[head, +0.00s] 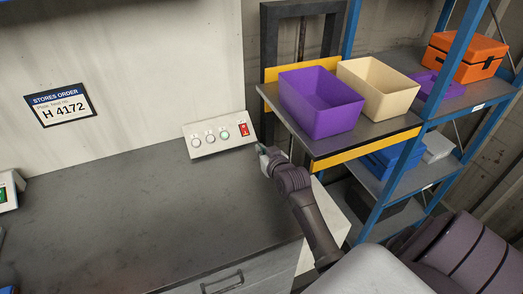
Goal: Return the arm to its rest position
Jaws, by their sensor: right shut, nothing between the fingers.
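My right arm (314,226) reaches up from the lower right over the right edge of the grey counter. Its gripper (261,149) is small in the picture, shut and empty, just right of a white control panel (221,135) at the back of the counter. I cannot tell whether the fingertips touch the panel's edge. My left gripper is not in view.
Right of the arm is a lift platform (365,137) with yellow edges, bearing a purple bin (322,115) and a cream bin (380,100). A blue shelf rack stands behind it, with an orange case (463,65). The counter top (150,210) is mostly clear.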

